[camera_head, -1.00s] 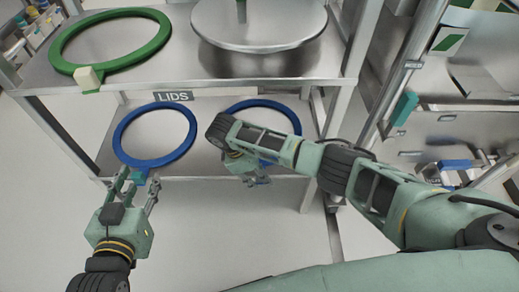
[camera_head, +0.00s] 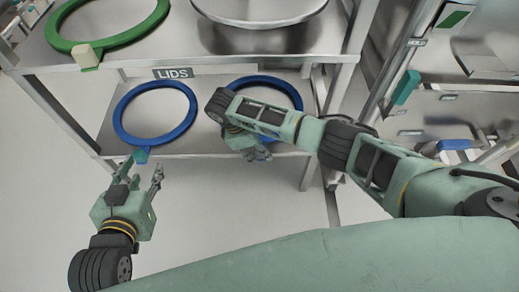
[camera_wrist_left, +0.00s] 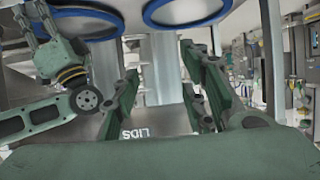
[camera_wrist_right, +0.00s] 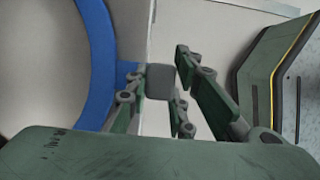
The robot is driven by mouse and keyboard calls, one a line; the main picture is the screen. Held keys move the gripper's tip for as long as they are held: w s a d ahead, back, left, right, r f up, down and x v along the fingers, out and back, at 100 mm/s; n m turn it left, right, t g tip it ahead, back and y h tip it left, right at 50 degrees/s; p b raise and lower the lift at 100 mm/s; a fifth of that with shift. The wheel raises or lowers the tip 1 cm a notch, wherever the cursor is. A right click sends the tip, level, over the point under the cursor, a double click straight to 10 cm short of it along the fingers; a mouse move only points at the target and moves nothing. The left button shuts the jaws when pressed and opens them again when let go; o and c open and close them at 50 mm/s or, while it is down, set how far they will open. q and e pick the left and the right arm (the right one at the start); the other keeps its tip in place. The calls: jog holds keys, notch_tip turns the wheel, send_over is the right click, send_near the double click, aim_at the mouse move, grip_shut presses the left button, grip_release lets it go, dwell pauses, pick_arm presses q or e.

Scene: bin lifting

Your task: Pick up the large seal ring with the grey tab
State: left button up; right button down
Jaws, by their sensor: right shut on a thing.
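A blue seal ring (camera_head: 289,90) is at the right of the lower shelf. My right arm hides part of it in the head view. In the right wrist view, the blue ring (camera_wrist_right: 101,60) has a grey tab (camera_wrist_right: 160,82) between my right fingers. My right gripper (camera_wrist_right: 160,100) is shut on this tab; its fingers (camera_head: 258,152) are at the shelf's front edge. A second blue ring (camera_head: 120,108) with a teal-blue tab (camera_head: 141,156) lies on the left. My left gripper (camera_head: 143,168) is open and empty, just in front of that tab.
A green ring (camera_head: 62,45) with a cream tab (camera_head: 87,54) and a round metal lid (camera_head: 260,8) are on the upper shelf. The lower shelf (camera_head: 205,142) is under the "LIDS" label (camera_head: 173,73). A shelf post (camera_head: 312,170) stands right of my right gripper. The floor in front is clear.

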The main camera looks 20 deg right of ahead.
notch_tip(320, 180, up, 3)
jog(key=shift+r+p, duration=0.2)
jog(key=shift+p, duration=0.55)
jog(key=s+r, duration=0.1)
jog(key=s+a+p, duration=0.1)
jog(key=s+a+r+p, duration=0.1)
jog(key=s, duration=0.1)
jog(key=shift+r, duration=0.35)
pick_arm(q)
jog(key=s+a+f+g+y+p, duration=0.1)
jog(key=s+a+f+g, duration=0.3)
jog(key=s, duration=0.4)
jog(key=s+a+f+g+y+p, duration=0.1)
jog(key=s+f+g, duration=0.35)
jog(key=s, duration=0.25)
jog(key=shift+g, duration=0.45)
jog(key=shift+p+x, duration=0.85)
jog(key=shift+x, duration=2.15)
pick_arm(e)
jog(key=s+a+r, duration=0.3)
jog(key=s+r, duration=0.1)
jog(key=s, duration=0.2)
jog(key=shift+s, duration=0.3)
pick_arm(q)
jog(key=shift+s+a, duration=0.1)
jog(key=shift+s, duration=0.05)
jog(key=shift+f, duration=0.15)
pick_arm(e)
jog(key=shift+r, duration=0.1)
